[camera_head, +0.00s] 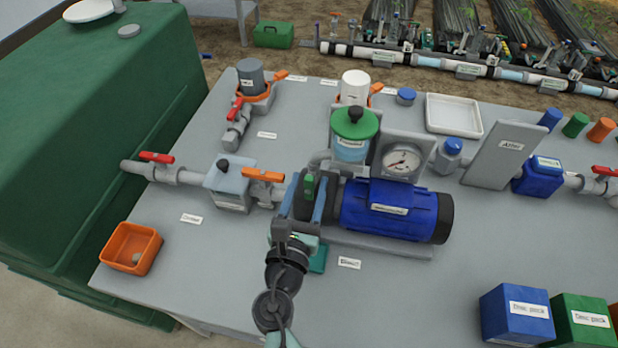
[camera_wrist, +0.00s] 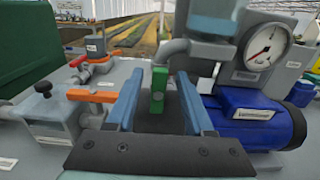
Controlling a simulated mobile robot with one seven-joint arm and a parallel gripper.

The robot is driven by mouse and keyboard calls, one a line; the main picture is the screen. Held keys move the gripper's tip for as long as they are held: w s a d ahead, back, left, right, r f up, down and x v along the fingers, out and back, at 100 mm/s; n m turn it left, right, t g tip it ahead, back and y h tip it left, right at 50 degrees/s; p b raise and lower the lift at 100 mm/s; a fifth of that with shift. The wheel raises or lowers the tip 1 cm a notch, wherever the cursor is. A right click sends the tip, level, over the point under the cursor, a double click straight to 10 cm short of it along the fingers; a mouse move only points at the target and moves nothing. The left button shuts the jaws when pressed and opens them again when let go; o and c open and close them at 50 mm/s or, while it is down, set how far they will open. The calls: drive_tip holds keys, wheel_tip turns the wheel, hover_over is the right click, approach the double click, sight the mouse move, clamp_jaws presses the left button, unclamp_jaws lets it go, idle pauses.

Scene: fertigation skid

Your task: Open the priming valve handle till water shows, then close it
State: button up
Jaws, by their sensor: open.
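A small upright green handle (camera_head: 309,187), which looks like the priming valve handle, stands at the left end of the blue pump motor (camera_head: 395,209). It also shows in the wrist view (camera_wrist: 159,80). My gripper (camera_head: 304,193) is open, with its two blue fingers on either side of the handle. In the wrist view, gaps show between the handle and both fingers. A clear pot with a green lid (camera_head: 354,123) and bluish contents stands behind the handle. Whether water shows at the valve, I cannot tell; the handle's base is hidden.
An orange lever (camera_head: 262,175) on the inlet pipe is close left of my gripper. A pressure gauge (camera_head: 402,162) stands behind the motor. A grey panel (camera_head: 495,152) and blue and green packs stand right. An orange tray (camera_head: 132,248) sits left; the front tabletop is mostly clear.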

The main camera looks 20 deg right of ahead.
drive_tip(key=shift+w+d, duration=0.4)
drive_tip(key=shift+w, duration=0.2)
clamp_jaws()
